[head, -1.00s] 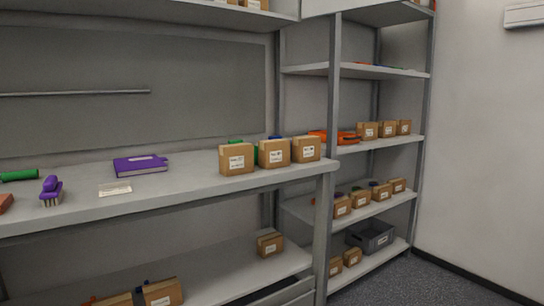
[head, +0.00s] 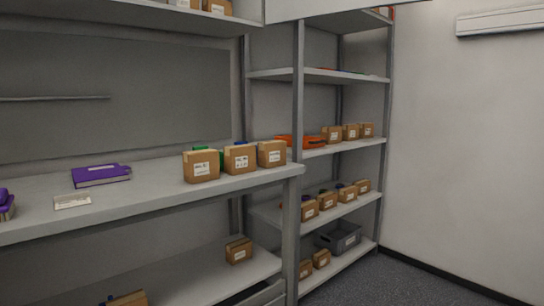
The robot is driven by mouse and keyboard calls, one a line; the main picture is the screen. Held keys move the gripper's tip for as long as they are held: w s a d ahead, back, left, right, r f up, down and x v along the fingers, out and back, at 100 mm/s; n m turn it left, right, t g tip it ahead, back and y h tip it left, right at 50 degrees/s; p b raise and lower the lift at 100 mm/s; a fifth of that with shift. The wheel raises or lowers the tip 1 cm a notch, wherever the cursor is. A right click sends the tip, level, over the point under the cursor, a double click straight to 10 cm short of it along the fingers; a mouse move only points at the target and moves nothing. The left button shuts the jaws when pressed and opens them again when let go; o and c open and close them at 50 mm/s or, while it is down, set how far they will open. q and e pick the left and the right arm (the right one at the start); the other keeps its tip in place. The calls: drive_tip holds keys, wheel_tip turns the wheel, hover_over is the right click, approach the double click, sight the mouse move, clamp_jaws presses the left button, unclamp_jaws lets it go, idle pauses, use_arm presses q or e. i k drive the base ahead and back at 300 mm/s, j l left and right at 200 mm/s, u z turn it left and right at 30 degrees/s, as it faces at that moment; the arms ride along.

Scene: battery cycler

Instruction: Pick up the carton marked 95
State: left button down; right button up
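Several brown cartons with white labels are in the head view, and the label numbers are too small to read, so I cannot tell which one is marked 95. Three stand side by side on the workbench top: a left carton (head: 201,166), a middle carton (head: 241,159) and a right carton (head: 272,154). More cartons stand on the rack at the right, such as one on its middle shelf (head: 331,135) and one on the shelf below (head: 309,210). Neither of my grippers is in view.
A purple book (head: 101,175) and a white card (head: 72,202) lie on the bench top (head: 140,207). A grey bin (head: 338,238) is low on the rack. Floor (head: 415,282) is clear at the right.

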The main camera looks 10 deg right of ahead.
sight(240, 159)
drive_tip(key=i+l+u, duration=0.3)
drive_tip(key=l, duration=0.35)
drive_tip(key=i+l+u, duration=0.1)
drive_tip(key=l, duration=0.25)
drive_tip(key=i+l+u, duration=0.3)
drive_tip(key=l, duration=0.45)
drive_tip(key=i+l+u, duration=0.15)
drive_tip(key=l, duration=0.25)
